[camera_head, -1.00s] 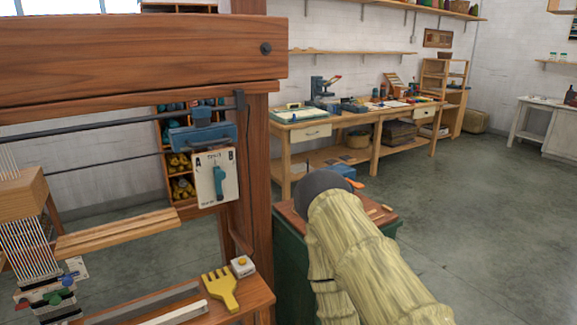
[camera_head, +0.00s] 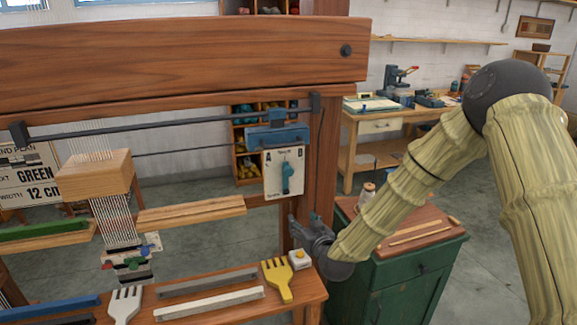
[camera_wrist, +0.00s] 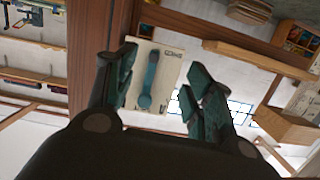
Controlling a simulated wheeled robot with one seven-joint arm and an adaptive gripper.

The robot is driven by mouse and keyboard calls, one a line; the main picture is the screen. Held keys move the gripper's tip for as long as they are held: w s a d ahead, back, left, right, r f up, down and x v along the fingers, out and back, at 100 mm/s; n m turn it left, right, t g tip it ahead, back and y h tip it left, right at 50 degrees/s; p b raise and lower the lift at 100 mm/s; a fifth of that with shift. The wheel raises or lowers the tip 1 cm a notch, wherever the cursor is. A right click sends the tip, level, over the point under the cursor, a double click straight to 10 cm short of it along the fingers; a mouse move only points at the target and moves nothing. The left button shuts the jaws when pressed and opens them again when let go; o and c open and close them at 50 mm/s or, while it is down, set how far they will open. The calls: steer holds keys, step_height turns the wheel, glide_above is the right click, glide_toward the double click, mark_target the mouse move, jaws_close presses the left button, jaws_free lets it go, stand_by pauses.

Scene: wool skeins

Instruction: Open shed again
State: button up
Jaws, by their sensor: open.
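The shed control is a white plate (camera_head: 284,172) with a teal lever (camera_head: 287,177), mounted under a blue block (camera_head: 277,136) on the loom's right post (camera_head: 322,150). Letters A and B are on the plate. In the wrist view, the plate (camera_wrist: 168,72) and its lever (camera_wrist: 149,78) appear between my gripper's open fingers (camera_wrist: 160,88), with nothing held. In the head view my gripper (camera_head: 312,235) is below and right of the plate, apart from it. The warp threads (camera_head: 118,215) hang through a wooden block (camera_head: 95,175) at left.
A yellow comb (camera_head: 277,280), a small white box with a button (camera_head: 299,259) and grey bars (camera_head: 208,304) lie on the loom's front shelf. A green cabinet (camera_head: 400,275) with a spool (camera_head: 367,196) stands right of the loom. A workbench (camera_head: 380,125) is behind.

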steer(key=t, duration=0.2)
glide_toward(290, 172)
steer(key=p+x, duration=0.4)
steer(key=x, duration=0.6)
steer(key=shift+w+a+r, duration=0.1)
steer(key=shift+w+a, duration=0.05)
steer(key=shift+w, duration=0.2)
jaws_close()
